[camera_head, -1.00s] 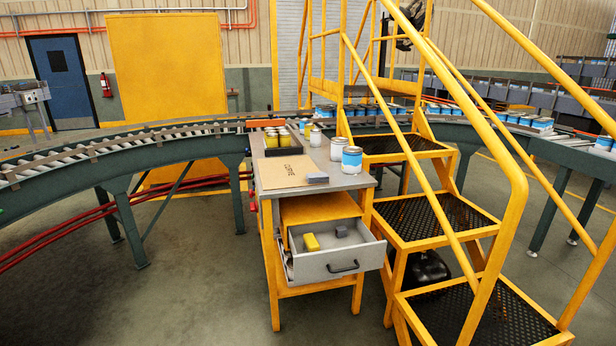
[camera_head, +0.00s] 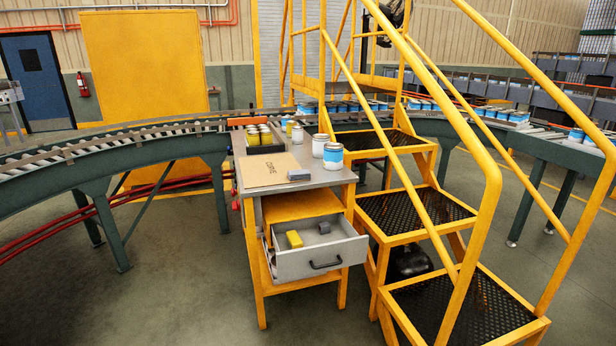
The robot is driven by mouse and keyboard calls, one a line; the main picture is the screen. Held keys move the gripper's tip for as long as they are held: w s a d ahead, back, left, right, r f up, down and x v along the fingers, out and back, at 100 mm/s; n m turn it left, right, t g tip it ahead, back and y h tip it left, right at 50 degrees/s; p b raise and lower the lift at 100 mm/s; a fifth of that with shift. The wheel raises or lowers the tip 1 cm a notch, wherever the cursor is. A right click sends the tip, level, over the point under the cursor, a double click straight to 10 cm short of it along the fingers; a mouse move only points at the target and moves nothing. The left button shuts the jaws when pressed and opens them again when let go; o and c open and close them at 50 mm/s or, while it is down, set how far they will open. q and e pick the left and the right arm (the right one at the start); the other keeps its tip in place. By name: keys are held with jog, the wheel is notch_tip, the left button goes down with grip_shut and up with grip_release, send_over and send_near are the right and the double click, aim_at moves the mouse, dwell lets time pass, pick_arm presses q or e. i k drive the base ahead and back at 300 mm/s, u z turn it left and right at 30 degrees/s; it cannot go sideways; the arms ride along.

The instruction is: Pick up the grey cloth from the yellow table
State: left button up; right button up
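The yellow table (camera_head: 301,288) stands in the middle of the view, with a yellow frame and a grey top (camera_head: 323,177). A small grey folded piece (camera_head: 299,174), which looks like the grey cloth, lies on the top near its front edge, at the right end of a brown cardboard sheet (camera_head: 268,171). The table's drawer (camera_head: 290,265) is open and holds a yellow block (camera_head: 295,239) and a small dark grey item (camera_head: 324,228) that I cannot identify. Neither of my grippers is in view.
Cans in a dark tray (camera_head: 268,148), a white jar (camera_head: 320,145) and a blue-and-white can (camera_head: 333,156) stand on the top. Yellow stairs (camera_head: 416,212) stand close on the right. A roller conveyor (camera_head: 100,165) curves behind. Floor is clear front left.

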aim_at(298, 175)
jog(key=u, duration=0.25)
jog(key=i, duration=1.05)
jog(key=z, duration=0.4)
jog(key=i, duration=1.1)
jog(key=z, duration=0.6)
